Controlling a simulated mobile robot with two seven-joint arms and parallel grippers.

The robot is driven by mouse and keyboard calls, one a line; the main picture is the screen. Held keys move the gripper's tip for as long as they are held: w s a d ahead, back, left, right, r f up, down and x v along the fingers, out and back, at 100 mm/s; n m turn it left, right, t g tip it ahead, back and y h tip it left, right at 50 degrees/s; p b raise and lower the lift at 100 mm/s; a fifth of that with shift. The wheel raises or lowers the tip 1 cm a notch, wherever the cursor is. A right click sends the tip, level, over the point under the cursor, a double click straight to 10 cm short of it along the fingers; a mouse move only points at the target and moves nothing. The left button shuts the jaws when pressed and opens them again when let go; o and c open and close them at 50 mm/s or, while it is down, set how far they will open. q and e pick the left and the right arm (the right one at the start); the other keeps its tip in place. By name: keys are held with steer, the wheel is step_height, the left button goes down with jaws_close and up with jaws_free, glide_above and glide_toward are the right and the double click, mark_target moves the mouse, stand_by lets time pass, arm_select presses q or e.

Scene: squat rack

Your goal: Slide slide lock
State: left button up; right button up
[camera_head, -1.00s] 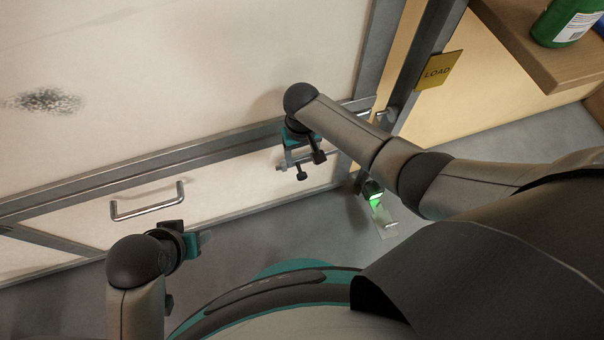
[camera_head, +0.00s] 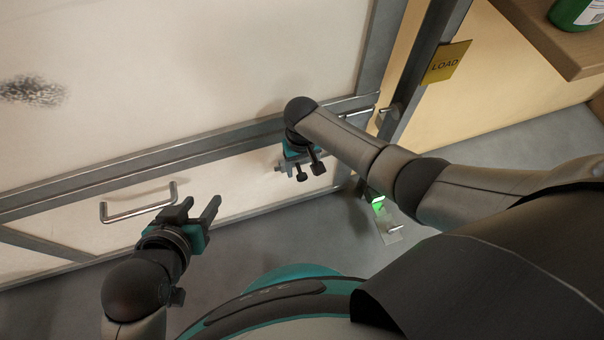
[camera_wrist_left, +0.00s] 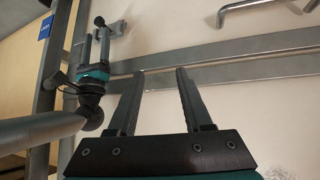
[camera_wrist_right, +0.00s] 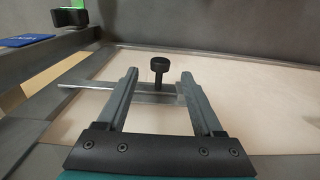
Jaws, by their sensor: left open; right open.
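The slide lock is a flat metal bar (camera_wrist_right: 85,86) with a black knob (camera_wrist_right: 160,65), mounted on the pale door panel. In the right wrist view the knob stands between and slightly beyond the fingertips of my right gripper (camera_wrist_right: 157,80), which is open with a gap on each side. In the head view my right gripper (camera_head: 308,172) is at the lock and partly hides it. My left gripper (camera_head: 201,205) is open and empty, below and right of the metal handle (camera_head: 140,204), away from the lock. Its open fingers also show in the left wrist view (camera_wrist_left: 161,72).
Grey metal frame bars (camera_head: 150,162) cross the pale panel. A yellow LOAD sign (camera_head: 447,62) is on the upright at right. A wooden shelf (camera_head: 545,32) with a green bottle (camera_head: 577,12) juts out at upper right. Grey floor (camera_head: 340,235) lies below.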

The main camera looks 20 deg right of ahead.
mark_target(302, 175)
steer(key=shift+f+b, duration=0.4)
steer(key=shift+f, duration=0.25)
steer(key=shift+f+b, duration=0.55)
steer(key=shift+f, duration=0.15)
steer(key=shift+f+b, duration=0.4)
steer(key=shift+f, duration=0.1)
arm_select(q)
steer(key=w+d+r+t+h, duration=0.1)
steer(key=d+r+t+h, duration=0.1)
steer(key=d+t, duration=0.3)
steer(key=shift+w+d+r+t+h+b, duration=0.15)
steer(key=shift+d+t+h+b, duration=0.2)
steer(key=shift+t+h, duration=0.25)
arm_select(e)
steer(key=shift+f, duration=0.35)
jaws_close()
